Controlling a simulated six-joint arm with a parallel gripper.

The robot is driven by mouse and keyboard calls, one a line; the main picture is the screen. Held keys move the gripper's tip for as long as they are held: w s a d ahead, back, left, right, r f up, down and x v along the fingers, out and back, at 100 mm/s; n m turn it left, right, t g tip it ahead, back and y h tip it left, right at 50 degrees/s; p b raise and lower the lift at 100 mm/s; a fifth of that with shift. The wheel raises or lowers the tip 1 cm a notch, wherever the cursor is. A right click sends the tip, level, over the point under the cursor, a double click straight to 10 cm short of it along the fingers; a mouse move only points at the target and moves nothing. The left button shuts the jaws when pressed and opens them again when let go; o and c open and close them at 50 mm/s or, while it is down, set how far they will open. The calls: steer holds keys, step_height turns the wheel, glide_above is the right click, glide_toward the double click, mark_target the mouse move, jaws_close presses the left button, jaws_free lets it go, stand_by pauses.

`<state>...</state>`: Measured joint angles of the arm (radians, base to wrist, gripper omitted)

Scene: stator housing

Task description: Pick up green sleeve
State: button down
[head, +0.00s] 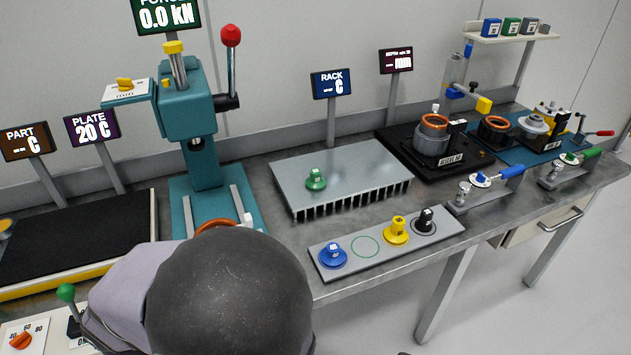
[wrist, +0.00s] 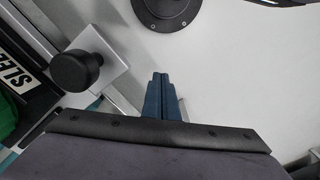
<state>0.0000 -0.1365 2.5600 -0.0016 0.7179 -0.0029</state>
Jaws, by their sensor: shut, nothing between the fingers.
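The green sleeve (head: 316,180), a small flanged piece with a pale top, stands upright on the grey finned rack plate (head: 375,185) in the head view. My gripper (wrist: 160,76) shows in the wrist view with its blue fingers together and nothing between them. In the head view my own dark arm link fills the lower middle and my fingers do not show, so I cannot tell their exact distance from the sleeve. The sleeve is not clearly identifiable in the wrist view; a green patch at its left edge is cut off.
A grey tray (head: 322,257) holds blue (head: 333,257), yellow (head: 396,232) and black (head: 424,220) pieces around an empty green-outlined circle. A teal press (head: 187,105) stands left of the rack. A black fixture (head: 433,140) stands to its right. A black knob (wrist: 75,70) shows in the wrist view.

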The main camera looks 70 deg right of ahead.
steer(key=c, duration=1.4)
jaws_free()
